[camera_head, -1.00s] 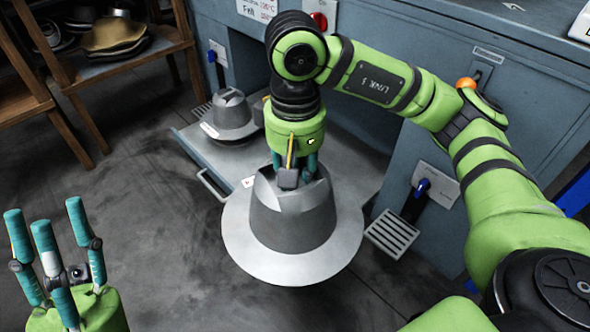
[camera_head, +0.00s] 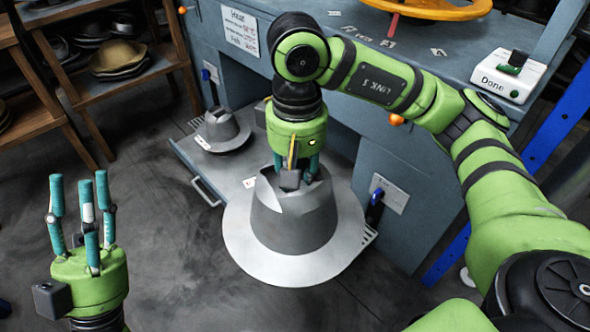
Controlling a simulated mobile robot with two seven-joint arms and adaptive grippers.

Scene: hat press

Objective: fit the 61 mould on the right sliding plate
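A large grey hat-shaped mould (camera_head: 292,225) with a wide brim hangs from my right gripper (camera_head: 297,174) in front of the press. The fingers of my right gripper are closed into the top of its crown from above; their tips are partly hidden. No number is readable on it. Behind it, a pale sliding plate (camera_head: 185,152) sticks out of the press, with small white labels. The held mould hides much of its right part. A smaller grey mould (camera_head: 222,130) stands upright on the plate's left part. My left gripper (camera_head: 82,205) is open and empty, fingers upward, at lower left.
The blue-grey press body (camera_head: 405,160) stands behind, with a yellow wheel (camera_head: 430,8) on top and a white Done button box (camera_head: 508,75) at right. A wooden shelf (camera_head: 130,72) with hats stands at upper left.

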